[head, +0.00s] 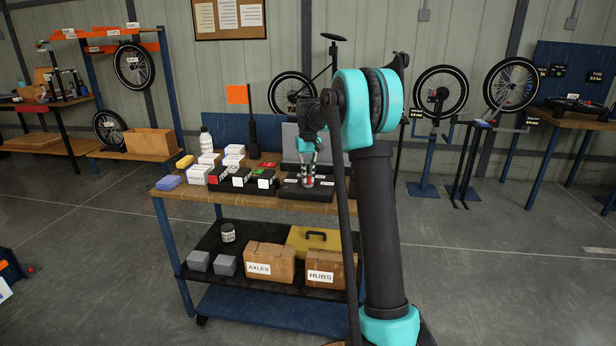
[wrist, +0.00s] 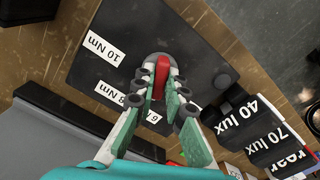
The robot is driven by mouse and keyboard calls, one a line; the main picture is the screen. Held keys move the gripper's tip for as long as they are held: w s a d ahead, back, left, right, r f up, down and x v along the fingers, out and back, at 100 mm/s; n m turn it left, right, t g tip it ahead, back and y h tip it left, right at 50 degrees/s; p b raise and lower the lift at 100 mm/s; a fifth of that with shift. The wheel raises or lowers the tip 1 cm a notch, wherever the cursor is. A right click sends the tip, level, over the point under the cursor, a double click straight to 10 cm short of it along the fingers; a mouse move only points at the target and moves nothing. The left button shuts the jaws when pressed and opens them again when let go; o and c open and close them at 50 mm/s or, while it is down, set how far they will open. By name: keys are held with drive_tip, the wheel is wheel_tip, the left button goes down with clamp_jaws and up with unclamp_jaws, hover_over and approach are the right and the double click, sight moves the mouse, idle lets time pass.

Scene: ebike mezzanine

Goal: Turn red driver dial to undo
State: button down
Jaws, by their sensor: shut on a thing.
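The red dial (wrist: 161,78) is an upright red piece with a grey rounded end behind it. It sits on a dark plate (wrist: 110,20) bearing white labels such as "10 Nm". My gripper (wrist: 162,92) is shut on the red dial, with one green-padded finger on each side. In the head view my gripper (head: 308,178) reaches down onto the dark plate (head: 290,192) on the bench top. The fingers hide most of the dial there. Part of the lower labels is covered by the fingers in the wrist view.
Black blocks labelled "40 lux" and "70 lux" (wrist: 252,125) stand right of the fingers in the wrist view. White boxes (head: 200,172), a white bottle (head: 206,141) and a yellow item (head: 185,162) stand left on the bench (head: 320,207). A grey panel (wrist: 50,145) lies close by.

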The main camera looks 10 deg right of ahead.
drive_tip(key=n, duration=0.4)
drive_tip(key=shift+n, duration=2.9)
drive_tip(key=c, duration=1.6)
unclamp_jaws()
drive_tip(key=shift+o, duration=0.2)
wheel_tip(320, 180, up, 12)
